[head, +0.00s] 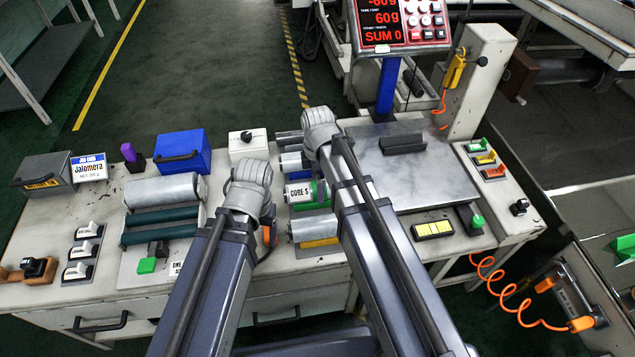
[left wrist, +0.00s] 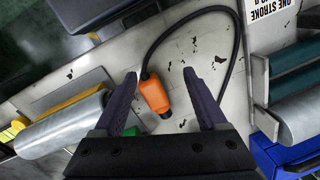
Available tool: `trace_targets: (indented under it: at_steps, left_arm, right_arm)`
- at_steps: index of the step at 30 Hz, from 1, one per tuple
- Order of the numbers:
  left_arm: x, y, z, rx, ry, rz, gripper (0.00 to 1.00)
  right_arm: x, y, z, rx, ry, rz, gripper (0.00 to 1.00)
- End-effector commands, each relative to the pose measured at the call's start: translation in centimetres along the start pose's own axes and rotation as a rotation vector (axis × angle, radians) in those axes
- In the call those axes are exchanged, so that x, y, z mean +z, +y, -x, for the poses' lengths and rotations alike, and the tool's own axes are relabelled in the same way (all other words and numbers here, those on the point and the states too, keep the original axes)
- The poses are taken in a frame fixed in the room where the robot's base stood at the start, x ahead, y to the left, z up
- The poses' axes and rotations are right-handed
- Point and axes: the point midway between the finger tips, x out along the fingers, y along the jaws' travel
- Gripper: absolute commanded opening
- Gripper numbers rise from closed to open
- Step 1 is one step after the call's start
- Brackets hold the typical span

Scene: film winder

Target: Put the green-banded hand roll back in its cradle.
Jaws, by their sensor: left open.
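Green material (head: 321,192) shows beside a white label reading "CORE 5" in the roll rack at the table's middle; my right arm covers much of it. I cannot tell whether it is the hand roll's band or part of its cradle. A bit of green also shows in the left wrist view (left wrist: 131,132), behind a jaw. My left gripper (left wrist: 162,90) is open and empty, above the table just left of the rack in the head view. My right gripper (head: 320,130) is over the rack's far end; its fingers are hidden.
An orange tool (left wrist: 155,95) on a black cable lies below my left jaws. A silver roll (head: 312,228) lies beside a yellow strip. The roller unit (head: 162,190) stands left, the blue box (head: 182,152) behind it. A scale plate (head: 410,175) with a dark block is right.

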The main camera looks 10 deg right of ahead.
Motion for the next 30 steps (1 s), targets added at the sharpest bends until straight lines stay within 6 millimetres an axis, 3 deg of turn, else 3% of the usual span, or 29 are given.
trace_targets:
  at_steps: [15, 30]
  left_arm:
    - [0.4, -0.6, 6.7, 0.0, 0.0, 0.0, 0.74]
    - [0.4, -0.7, 6.9, 0.0, 0.0, 0.0, 0.74]
  right_arm:
    - [0.0, 0.0, 6.7, 0.0, 0.0, 0.0, 1.0]
    - [0.0, 0.0, 6.9, 0.0, 0.0, 0.0, 1.0]
